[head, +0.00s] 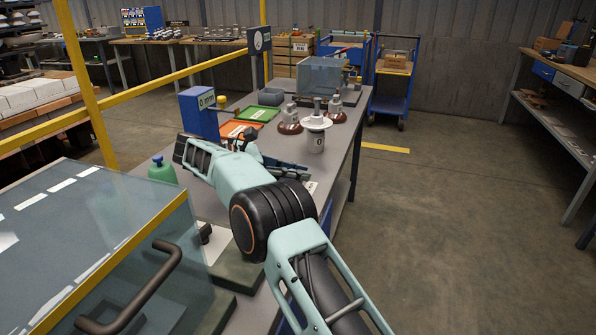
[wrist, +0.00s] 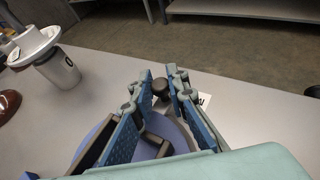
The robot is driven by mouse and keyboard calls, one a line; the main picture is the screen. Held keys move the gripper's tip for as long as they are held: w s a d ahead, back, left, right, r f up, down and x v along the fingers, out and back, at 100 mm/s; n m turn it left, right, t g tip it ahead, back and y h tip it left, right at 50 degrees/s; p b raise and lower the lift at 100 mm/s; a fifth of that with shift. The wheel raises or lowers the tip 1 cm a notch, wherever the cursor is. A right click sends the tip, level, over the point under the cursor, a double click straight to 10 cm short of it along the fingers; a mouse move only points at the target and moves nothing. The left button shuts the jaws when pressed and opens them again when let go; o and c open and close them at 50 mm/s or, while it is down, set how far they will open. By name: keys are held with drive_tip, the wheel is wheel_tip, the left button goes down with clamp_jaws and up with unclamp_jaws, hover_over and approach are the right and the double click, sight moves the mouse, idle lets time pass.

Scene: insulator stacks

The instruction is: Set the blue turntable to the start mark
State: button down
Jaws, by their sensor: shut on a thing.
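The blue turntable (wrist: 178,132) lies on the grey table under my gripper in the wrist view. Only part of its disc shows between and beside the fingers. A dark round knob (wrist: 161,88) stands between the fingertips. My gripper (wrist: 162,80) is shut on this knob, with a blue-padded finger on each side. A white label with dark lettering (wrist: 204,99) lies just right of the fingertips, partly covered. I cannot make out a start mark. In the head view my arm reaches over the table and hides the turntable.
A white and grey insulator (head: 316,140) stands behind the gripper, with brown-based pieces (head: 289,124) near it. A blue box (head: 199,114), a green bottle (head: 161,170), an orange tray (head: 240,130) and a glass-sided case (head: 110,240) stand left. Floor is clear to the right.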

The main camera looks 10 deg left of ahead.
drive_tip(key=shift+f, duration=0.1)
drive_tip(key=c, duration=1.8)
unclamp_jaws()
drive_tip(key=shift+c, duration=0.2)
wheel_tip(320, 180, up, 10)
